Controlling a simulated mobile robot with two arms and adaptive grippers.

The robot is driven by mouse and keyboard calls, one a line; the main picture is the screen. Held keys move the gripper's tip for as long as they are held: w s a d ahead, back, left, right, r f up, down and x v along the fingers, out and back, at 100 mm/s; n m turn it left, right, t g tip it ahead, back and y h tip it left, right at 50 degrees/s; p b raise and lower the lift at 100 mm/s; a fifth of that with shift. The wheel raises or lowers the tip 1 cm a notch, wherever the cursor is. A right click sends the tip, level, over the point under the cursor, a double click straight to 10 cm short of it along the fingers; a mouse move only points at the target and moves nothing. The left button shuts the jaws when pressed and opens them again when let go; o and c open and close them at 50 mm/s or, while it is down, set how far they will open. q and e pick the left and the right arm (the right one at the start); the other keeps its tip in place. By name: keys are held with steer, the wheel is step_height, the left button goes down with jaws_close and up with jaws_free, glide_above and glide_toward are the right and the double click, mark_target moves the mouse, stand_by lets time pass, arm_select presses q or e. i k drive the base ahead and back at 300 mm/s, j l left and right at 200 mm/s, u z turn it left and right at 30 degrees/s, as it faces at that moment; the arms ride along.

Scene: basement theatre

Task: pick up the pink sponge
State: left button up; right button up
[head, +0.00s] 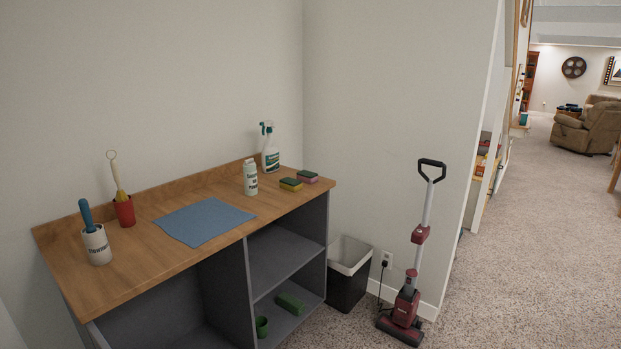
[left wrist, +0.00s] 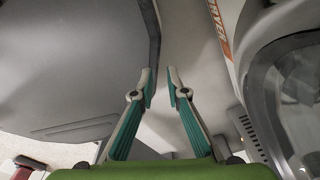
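The pink sponge (head: 307,177) lies on the wooden countertop (head: 150,264) near its right end. It has a dark green top layer. A yellow sponge (head: 290,185) with a dark green top lies just left of it and nearer the front edge. In the left wrist view my left gripper (left wrist: 162,75) is open, with a gap between its fingertips and nothing between them. Neither gripper shows in the head view, so both are away from the sponge in that picture. My right gripper is not in view.
A spray bottle (head: 270,150) and a white bottle (head: 250,178) stand near the sponges. A blue cloth (head: 204,221), red cup (head: 124,211) and white canister (head: 96,246) are further left. A bin (head: 348,275) and upright vacuum (head: 408,290) stand right of the counter. Carpet further right is open.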

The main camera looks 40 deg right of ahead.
mark_target(307, 177)
steer(key=l, duration=1.05)
steer(key=l+u, duration=0.1)
steer(key=l, duration=0.9)
steer(key=k, duration=0.05)
